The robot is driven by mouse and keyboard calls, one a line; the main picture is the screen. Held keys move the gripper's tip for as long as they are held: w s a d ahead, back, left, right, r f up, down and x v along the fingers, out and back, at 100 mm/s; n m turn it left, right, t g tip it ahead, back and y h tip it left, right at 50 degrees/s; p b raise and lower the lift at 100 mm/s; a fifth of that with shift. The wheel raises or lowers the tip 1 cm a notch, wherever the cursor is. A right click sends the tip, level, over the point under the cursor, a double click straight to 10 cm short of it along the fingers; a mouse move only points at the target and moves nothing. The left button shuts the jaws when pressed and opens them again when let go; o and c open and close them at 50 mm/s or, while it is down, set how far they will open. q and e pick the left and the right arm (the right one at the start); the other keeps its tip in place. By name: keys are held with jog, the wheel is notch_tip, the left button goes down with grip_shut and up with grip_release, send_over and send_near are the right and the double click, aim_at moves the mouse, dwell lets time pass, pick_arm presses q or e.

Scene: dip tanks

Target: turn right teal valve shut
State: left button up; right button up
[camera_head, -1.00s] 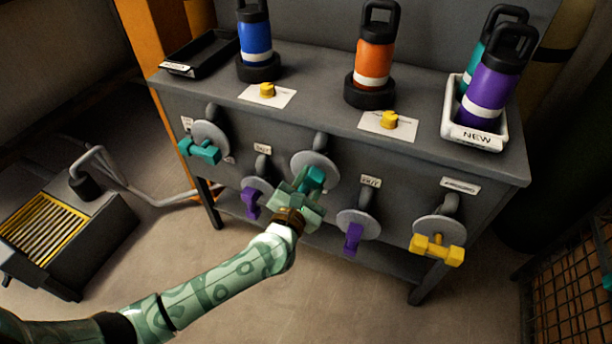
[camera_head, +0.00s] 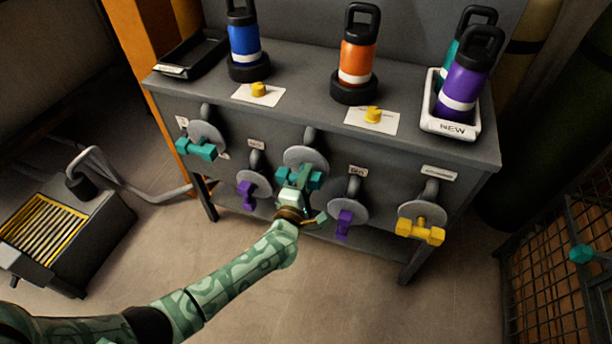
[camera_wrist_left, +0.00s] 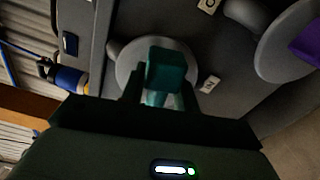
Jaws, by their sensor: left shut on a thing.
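The right teal valve (camera_head: 315,178) is on the front of the grey bench, below a round grey flange, in the middle of the valve row. My left gripper (camera_head: 298,186) is shut on its handle and partly hides it in the head view. In the left wrist view the teal handle (camera_wrist_left: 166,68) sits between the two dark fingers, in front of the grey flange (camera_wrist_left: 128,68). The left teal valve (camera_head: 197,150) is further left with its bar roughly level. My right gripper is not in view.
Purple valves (camera_head: 247,195) flank the held one lower down, the right purple valve (camera_head: 343,224) close to my gripper. A yellow valve (camera_head: 421,231) is further right. Bottles stand on the bench top (camera_head: 300,88). A wire cage (camera_head: 560,270) is at the right edge. Floor in front is clear.

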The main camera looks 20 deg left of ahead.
pick_arm(q)
jog(key=shift+s+d+f+m, duration=0.1)
jog(key=shift+d+f+m, duration=0.15)
jog(key=shift+m, duration=0.65)
jog(key=shift+f, duration=0.1)
jog(key=shift+f+m, duration=0.1)
jog(key=shift+m, duration=0.2)
jog(key=o, duration=0.7)
jog(key=shift+d, duration=0.1)
jog(key=shift+o, duration=0.2)
